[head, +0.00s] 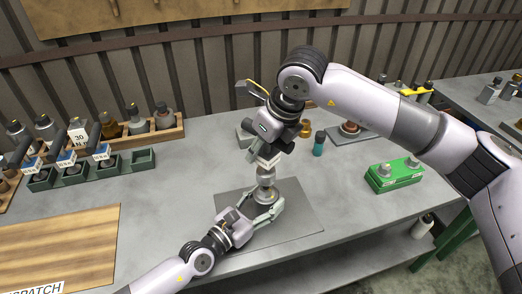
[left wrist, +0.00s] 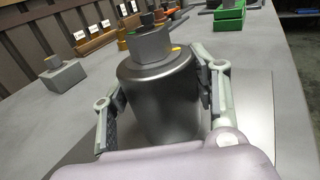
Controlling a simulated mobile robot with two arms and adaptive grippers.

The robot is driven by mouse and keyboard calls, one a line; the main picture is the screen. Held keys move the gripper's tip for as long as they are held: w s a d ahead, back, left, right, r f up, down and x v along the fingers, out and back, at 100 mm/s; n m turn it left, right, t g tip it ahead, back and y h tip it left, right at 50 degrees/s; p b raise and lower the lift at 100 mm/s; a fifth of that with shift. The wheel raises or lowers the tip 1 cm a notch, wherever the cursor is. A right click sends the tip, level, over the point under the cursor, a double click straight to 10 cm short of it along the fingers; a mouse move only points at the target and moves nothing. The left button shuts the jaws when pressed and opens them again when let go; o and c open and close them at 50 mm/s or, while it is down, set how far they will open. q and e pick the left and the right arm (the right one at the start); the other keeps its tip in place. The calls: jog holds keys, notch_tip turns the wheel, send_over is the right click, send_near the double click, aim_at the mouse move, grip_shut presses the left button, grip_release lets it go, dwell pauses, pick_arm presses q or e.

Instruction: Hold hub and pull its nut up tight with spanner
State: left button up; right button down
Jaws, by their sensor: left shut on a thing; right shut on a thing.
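The hub (left wrist: 163,100) is a dark grey upright cylinder standing on a grey mat (head: 305,215). It also shows in the head view (head: 264,196). Its hexagonal nut (left wrist: 152,45) sits on top around a stud, with small yellow marks by the nut's base. My left gripper (head: 264,212) is shut on the hub, one finger on each side. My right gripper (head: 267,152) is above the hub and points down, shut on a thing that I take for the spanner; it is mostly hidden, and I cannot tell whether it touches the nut.
A green case (head: 394,178) lies to the right. A teal bottle (head: 319,144) stands behind the mat. Dark bins (head: 104,168) and a wooden rack of bottles (head: 155,134) stand at the left. A wooden board (head: 60,250) lies front left. Bare table remains between mat and bins.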

pick_arm(q)
jog(key=o, duration=1.7)
jog(key=v, duration=1.1)
jog(key=shift+s+a, duration=0.15)
jog(key=shift+a, duration=0.1)
jog(key=shift+s+a, duration=0.1)
jog(key=shift+s, duration=0.1)
jog(key=shift+s+f, duration=0.1)
jog(key=shift+s, duration=0.05)
